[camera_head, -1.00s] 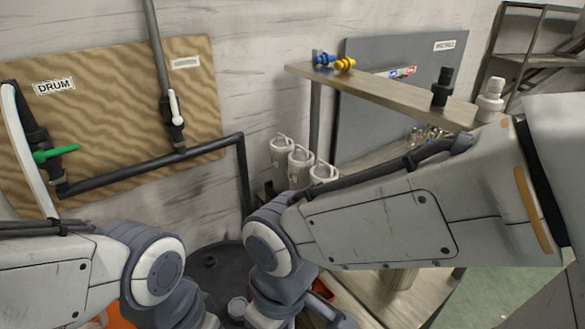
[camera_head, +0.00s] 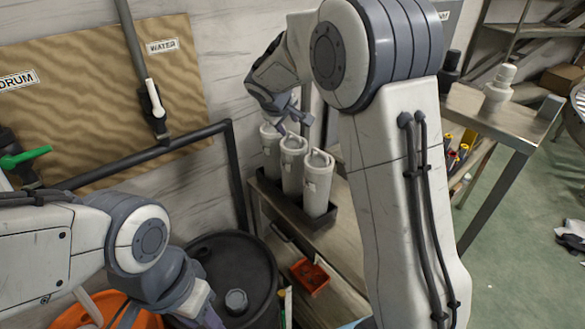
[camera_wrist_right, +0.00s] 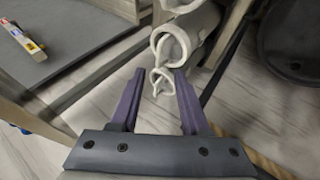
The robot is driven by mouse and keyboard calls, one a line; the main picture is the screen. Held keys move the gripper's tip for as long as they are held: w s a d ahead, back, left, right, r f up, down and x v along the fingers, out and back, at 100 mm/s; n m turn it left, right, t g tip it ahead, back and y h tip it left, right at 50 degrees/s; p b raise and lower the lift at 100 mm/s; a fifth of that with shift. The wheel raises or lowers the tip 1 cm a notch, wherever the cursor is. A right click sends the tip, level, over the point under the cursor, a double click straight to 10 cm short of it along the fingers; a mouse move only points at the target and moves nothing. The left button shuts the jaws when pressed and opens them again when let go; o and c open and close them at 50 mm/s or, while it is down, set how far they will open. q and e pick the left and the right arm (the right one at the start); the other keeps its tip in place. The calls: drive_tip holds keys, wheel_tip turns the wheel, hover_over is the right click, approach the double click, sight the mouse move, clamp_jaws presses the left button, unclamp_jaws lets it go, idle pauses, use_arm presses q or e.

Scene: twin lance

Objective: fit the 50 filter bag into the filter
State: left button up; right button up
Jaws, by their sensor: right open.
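Three white filter bags with loop handles stand in a row in the head view: a left one (camera_head: 271,155), a middle one (camera_head: 292,170) and a right one (camera_head: 317,188). Their labels are too small to read, so I cannot tell which is the 50. My right gripper (camera_head: 295,118) is open just above the left end of the row. In the right wrist view, a bag's loop handle (camera_wrist_right: 162,84) shows between its open fingers (camera_wrist_right: 160,74). My left gripper (camera_head: 205,314) is low at the left, its fingers not clear. I cannot identify the filter.
The bags stand in a dark tray (camera_head: 298,212) on a wooden shelf. A black drum (camera_head: 235,268) with a cap stands below left, beside a small red bin (camera_head: 310,275). Dark pipes and a green-handled valve (camera_head: 24,157) line the wall. A bench stands right.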

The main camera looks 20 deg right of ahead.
sight(294, 135)
drive_tip(key=p+x, duration=0.3)
drive_tip(key=x, duration=0.4)
drive_tip(key=shift+w+d+f, duration=0.15)
drive_tip(key=shift+w+d, duration=0.1)
drive_tip(key=shift+w, duration=0.1)
drive_tip(key=shift+w+f, duration=0.1)
drive_tip(key=shift+f, duration=0.15)
clamp_jaws()
drive_tip(key=shift+r, duration=0.1)
idle(0.8)
